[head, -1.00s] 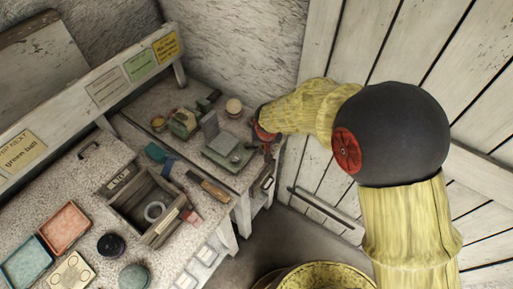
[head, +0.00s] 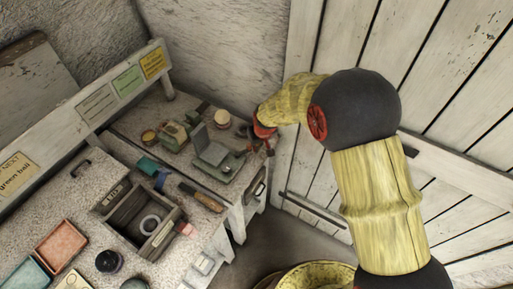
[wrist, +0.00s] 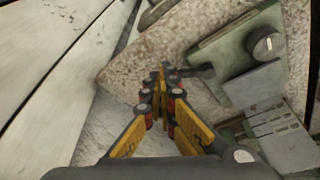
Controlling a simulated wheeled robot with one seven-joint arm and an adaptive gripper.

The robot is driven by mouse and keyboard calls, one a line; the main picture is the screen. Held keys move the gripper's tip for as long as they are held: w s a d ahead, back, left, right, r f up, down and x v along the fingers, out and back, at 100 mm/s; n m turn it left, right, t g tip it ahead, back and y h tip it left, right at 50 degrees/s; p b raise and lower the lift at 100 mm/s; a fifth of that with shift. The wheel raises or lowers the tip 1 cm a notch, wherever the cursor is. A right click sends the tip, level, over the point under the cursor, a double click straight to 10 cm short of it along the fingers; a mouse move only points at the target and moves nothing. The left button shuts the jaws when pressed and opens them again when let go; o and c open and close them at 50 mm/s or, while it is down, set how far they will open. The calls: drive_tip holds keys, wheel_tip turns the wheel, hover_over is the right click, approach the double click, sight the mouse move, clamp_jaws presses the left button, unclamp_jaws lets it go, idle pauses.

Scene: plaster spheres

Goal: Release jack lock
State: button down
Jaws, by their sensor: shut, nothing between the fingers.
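A green-grey metal device (head: 216,160), which looks like the jack, stands near the right end of the bench. In the wrist view its green plate (wrist: 215,50) carries a round grey knob (wrist: 266,44), and a grey block lies beside it. A short dark lever (wrist: 197,72) sticks out from the plate's near edge toward my fingertips. I cannot tell for sure that it is the lock. My gripper (wrist: 163,78) is shut and empty, its tips close to the lever's end; touching or apart is unclear. In the head view my gripper (head: 264,144) is at the device's right side, partly hidden.
A wooden box (head: 123,226) holding a white ring stands left of the device. A brush-like tool (head: 200,196) lies between them. A green machine (head: 174,136) and a cream round pot (head: 222,118) stand behind. The plank wall (head: 330,190) is close on the right.

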drive_tip(key=shift+w+n, duration=0.3)
drive_tip(key=shift+w+a, duration=0.1)
drive_tip(key=shift+w, duration=0.35)
drive_tip(key=shift+s, duration=0.1)
idle(0.9)
